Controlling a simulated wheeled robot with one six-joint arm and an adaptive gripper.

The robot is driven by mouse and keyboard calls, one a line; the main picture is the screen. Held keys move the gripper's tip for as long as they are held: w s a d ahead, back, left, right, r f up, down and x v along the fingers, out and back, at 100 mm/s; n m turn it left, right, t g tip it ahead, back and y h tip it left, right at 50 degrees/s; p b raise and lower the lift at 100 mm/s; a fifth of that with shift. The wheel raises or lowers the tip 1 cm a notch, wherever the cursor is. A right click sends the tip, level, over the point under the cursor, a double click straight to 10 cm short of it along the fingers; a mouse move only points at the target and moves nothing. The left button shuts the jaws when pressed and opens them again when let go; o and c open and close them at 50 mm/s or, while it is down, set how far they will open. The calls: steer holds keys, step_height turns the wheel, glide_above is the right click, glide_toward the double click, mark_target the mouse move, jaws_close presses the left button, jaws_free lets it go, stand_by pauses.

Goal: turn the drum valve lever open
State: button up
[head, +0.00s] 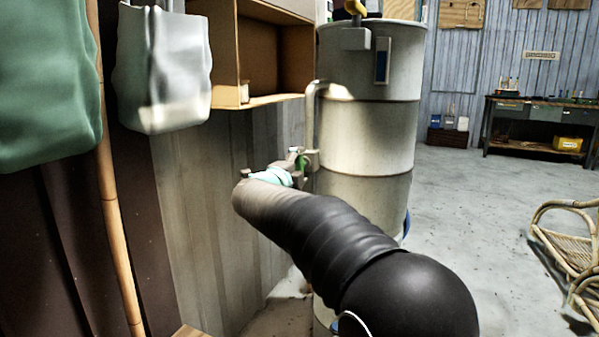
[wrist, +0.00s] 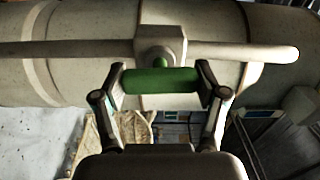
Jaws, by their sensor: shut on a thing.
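The tall pale drum (head: 366,135) stands upright in the middle of the head view, with a pipe (head: 311,115) running down its left side. In the wrist view the drum (wrist: 60,65) fills the upper part, turned sideways. A valve body (wrist: 160,42) sits on the pipe (wrist: 70,49). The green lever (wrist: 160,81) sticks out from the valve between my fingers. My gripper (wrist: 161,86) is shut on the lever, with one finger at each end of its green grip. In the head view my gripper (head: 292,165) is at the valve, and my arm hides most of the lever.
An open wooden shelf box (head: 270,50) hangs just left of the drum, above my gripper. A grey bag (head: 163,70) and a green bag (head: 45,85) hang further left. A rattan chair (head: 570,245) stands at the right. The floor (head: 470,220) right of the drum is clear.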

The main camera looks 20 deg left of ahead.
steer(key=shift+m, duration=0.5)
steer(key=o, duration=1.2)
steer(key=shift+c, duration=0.2)
steer(key=s+a, duration=0.1)
steer(key=s, duration=1.1)
